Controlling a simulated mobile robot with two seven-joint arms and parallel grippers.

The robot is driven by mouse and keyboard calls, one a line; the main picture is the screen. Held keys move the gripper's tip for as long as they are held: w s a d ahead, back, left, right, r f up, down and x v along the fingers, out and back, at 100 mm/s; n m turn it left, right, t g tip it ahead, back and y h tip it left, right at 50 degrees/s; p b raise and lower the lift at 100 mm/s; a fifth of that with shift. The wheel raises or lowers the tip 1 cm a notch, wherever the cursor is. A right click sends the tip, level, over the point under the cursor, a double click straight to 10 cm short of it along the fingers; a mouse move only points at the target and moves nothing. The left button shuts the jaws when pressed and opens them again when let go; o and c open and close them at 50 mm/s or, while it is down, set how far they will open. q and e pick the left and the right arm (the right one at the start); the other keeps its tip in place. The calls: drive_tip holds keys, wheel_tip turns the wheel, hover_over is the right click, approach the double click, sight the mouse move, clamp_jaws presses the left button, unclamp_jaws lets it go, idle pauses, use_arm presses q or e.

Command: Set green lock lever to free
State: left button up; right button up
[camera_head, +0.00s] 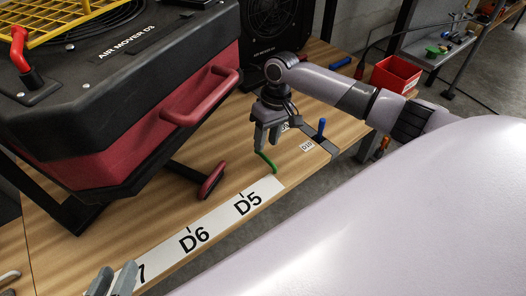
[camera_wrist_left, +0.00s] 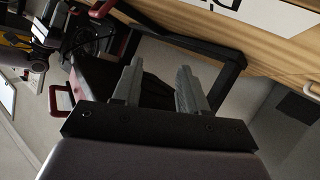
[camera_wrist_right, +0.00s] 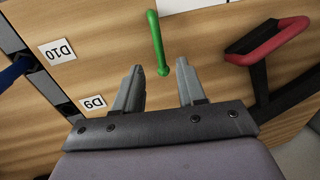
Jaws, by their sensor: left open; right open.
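The green lock lever (camera_head: 267,163) is a thin green bar at the bench edge near the D5 label. In the right wrist view the lever (camera_wrist_right: 157,42) lies ahead of the fingertips, centred roughly between them. My right gripper (camera_head: 267,144) is open and points down just above the lever, whose upper end is close to the fingers; contact cannot be told. The right gripper (camera_wrist_right: 160,75) holds nothing. My left gripper (camera_head: 112,278) is at the bottom left near the D7 label. In the left wrist view this gripper (camera_wrist_left: 158,75) is open and empty.
The red and black air mover (camera_head: 120,110) fills the left. A red-gripped handle (camera_head: 212,180) stands left of the green lever. A blue lever (camera_head: 321,127) is to its right by the D10 label. A red bin (camera_head: 396,75) stands behind. The bench's front strip is clear.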

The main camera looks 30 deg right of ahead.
sight(263, 154)
use_arm(q)
drive_tip(key=shift+w+d+f+h+b, duration=0.15)
drive_tip(key=shift+d+h+b, duration=0.45)
drive_tip(key=shift+d, duration=0.05)
use_arm(e)
drive_tip(key=shift+a+f, duration=0.2)
drive_tip(key=shift+f, duration=0.7)
drive_tip(key=shift+a+f, duration=0.2)
drive_tip(key=shift+f, duration=0.65)
drive_tip(key=shift+c, duration=0.3)
